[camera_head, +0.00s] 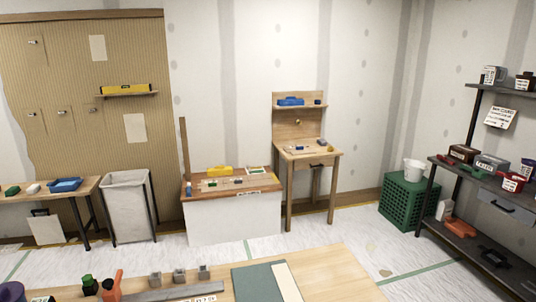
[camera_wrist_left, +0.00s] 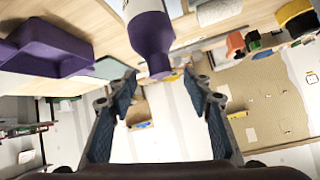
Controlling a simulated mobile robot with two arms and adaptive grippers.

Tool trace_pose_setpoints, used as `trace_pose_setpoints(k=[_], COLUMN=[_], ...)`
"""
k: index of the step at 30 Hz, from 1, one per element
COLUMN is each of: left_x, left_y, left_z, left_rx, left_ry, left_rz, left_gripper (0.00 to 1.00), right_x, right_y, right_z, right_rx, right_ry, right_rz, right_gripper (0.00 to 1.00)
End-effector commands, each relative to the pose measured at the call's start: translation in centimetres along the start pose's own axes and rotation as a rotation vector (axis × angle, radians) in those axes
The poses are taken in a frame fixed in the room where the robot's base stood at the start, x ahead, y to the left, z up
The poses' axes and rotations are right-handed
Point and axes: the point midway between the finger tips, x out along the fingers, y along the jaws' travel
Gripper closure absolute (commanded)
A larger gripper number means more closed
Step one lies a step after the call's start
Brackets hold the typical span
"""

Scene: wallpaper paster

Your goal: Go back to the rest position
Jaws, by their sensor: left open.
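My left gripper (camera_wrist_left: 160,82) shows in the left wrist view, its two dark fingers spread wide apart. It is open. A purple and white bottle (camera_wrist_left: 149,38) appears just beyond and above the fingertips in that picture, and no finger is seen closed on it. The exact gap between them cannot be told. A purple tray (camera_wrist_left: 45,48) is at the left of the same view, on a light wooden surface (camera_wrist_left: 100,20). My right gripper is in neither view, and no gripper shows in the head view.
In the head view a wooden table (camera_head: 345,270) is in front, with a green mat (camera_head: 256,283), grey blocks and an orange tool (camera_head: 112,286). A grey bin (camera_head: 127,205), white-fronted bench (camera_head: 232,220), small desk (camera_head: 309,152), green crate (camera_head: 403,205) and dark shelves (camera_head: 490,182) stand behind. Pale floor lies between.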

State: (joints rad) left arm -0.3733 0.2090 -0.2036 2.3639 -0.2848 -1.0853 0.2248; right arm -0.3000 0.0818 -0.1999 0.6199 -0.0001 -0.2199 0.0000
Motion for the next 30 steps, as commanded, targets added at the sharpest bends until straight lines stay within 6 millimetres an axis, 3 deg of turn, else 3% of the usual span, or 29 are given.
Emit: trace_pose_setpoints(k=[1, 6, 13, 15, 23, 26, 30], left_x=[-0.9, -4.2, -9.8, -7.5, -1.5, 1.1, 4.8], left_y=[0.5, 2.2, 4.5, 5.0, 7.0, 8.0, 9.4], left_z=[3.0, 10.7, 17.7, 19.3, 25.8, 29.5, 36.2], left_rx=[-0.007, 0.002, 0.027, 0.031, 0.036, 0.040, 0.046], left_ry=[-0.098, -0.360, -0.623, -0.624, -0.652, -0.668, -0.693], left_rz=[0.022, 0.107, 0.237, 0.233, 0.237, 0.240, 0.245], left_gripper=[0.54, 0.54, 0.54, 0.54, 0.54, 0.54, 0.54], right_x=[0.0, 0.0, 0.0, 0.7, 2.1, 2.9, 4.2], right_y=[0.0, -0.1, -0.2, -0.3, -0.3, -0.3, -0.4], right_z=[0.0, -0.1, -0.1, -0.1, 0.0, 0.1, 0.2], right_rx=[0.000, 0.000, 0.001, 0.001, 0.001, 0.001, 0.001], right_ry=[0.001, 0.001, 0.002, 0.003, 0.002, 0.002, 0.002], right_rz=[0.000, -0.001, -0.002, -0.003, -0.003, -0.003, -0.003], right_gripper=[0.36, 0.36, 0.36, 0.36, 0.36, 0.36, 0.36])
